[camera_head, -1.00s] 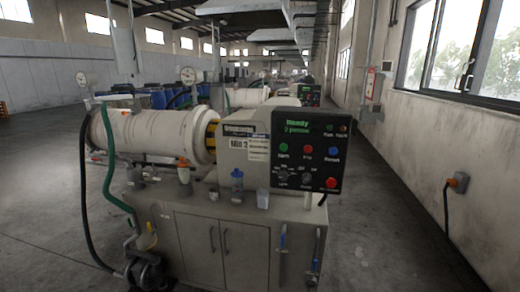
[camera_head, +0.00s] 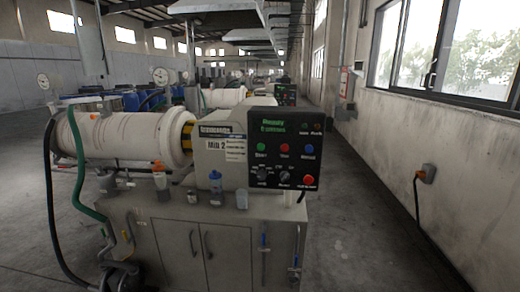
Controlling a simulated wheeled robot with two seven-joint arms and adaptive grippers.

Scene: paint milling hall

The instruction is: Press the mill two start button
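The mill two machine (camera_head: 220,160) stands ahead of me, with a label reading "Mill 2" on its grey housing. Its black control panel (camera_head: 284,176) faces me at the right end. On the panel a green start button (camera_head: 261,147) is at the left of a row, with a red button (camera_head: 284,148) in the middle and a blue button (camera_head: 308,149) at the right. A larger red button (camera_head: 309,181) is at the lower right, near black knobs. The small display at the top shows green text. Neither of my grippers is in view.
Bottles and small cups, including a blue-capped bottle (camera_head: 216,181), stand on the cabinet top (camera_head: 170,203) below the panel. A green hose (camera_head: 80,180) hangs at the left.

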